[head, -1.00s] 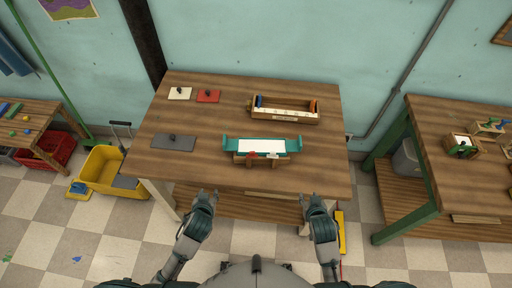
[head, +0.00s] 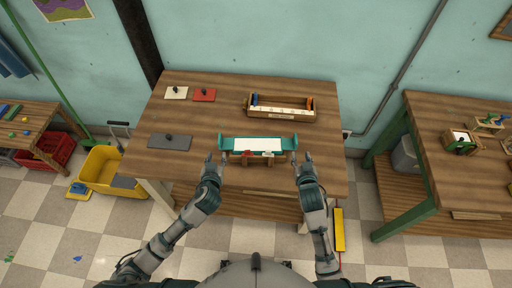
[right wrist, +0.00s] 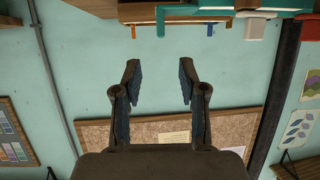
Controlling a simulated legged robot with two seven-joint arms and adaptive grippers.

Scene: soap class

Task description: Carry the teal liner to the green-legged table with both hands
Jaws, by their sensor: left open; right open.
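The teal liner (head: 285,142) with a white inner face sits on the near middle of the wooden table in front of me, over a small wooden holder with a red and a white piece on its front. It also shows at the top of the right wrist view (right wrist: 192,22). My left gripper (head: 216,157) is open just to the near left of the liner's left end. My right gripper (head: 301,157) is open by its right end. In the right wrist view the right gripper (right wrist: 157,75) is empty. The green-legged table (head: 440,165) stands at the right.
A wooden tray (head: 281,114) with coloured items stands behind the liner. A grey plate (head: 169,141), a white plate (head: 176,93) and a red plate (head: 204,95) lie at the left. A floor gap separates the two tables. A yellow bucket (head: 100,168) stands left.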

